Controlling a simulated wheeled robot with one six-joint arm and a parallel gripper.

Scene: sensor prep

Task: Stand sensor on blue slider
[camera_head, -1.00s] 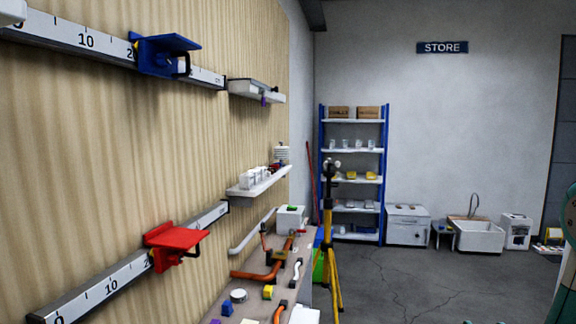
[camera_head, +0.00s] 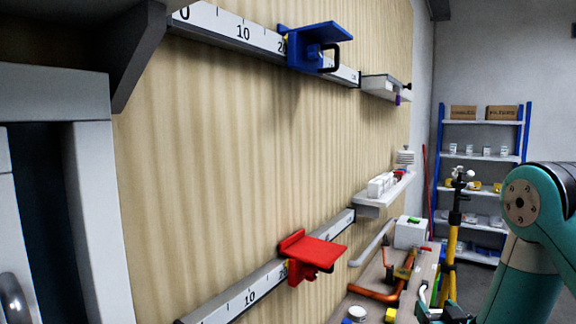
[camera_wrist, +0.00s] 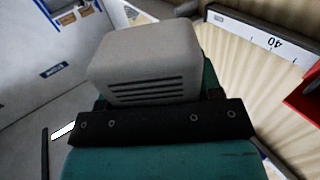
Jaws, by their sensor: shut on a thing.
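The sensor (camera_wrist: 145,65) is a light grey rounded box with dark slots in one side. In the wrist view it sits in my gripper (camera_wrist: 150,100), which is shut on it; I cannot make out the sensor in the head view. The blue slider (camera_head: 318,35) has a flat top plate and a dark handle loop. It sits on the upper scale rail (camera_head: 235,32) on the wall, near the rail's right part, with its plate empty. My gripper is apart from the blue slider.
A red slider (camera_head: 318,250) sits on the sloping lower rail (camera_head: 250,287). Small wall shelves (camera_head: 382,195) stand beyond the rails. A cluttered bench (camera_head: 365,300), a yellow tripod (camera_head: 451,250) and a store rack (camera_head: 482,167) are further right. A grey bracket (camera_head: 138,50) juts out upper left.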

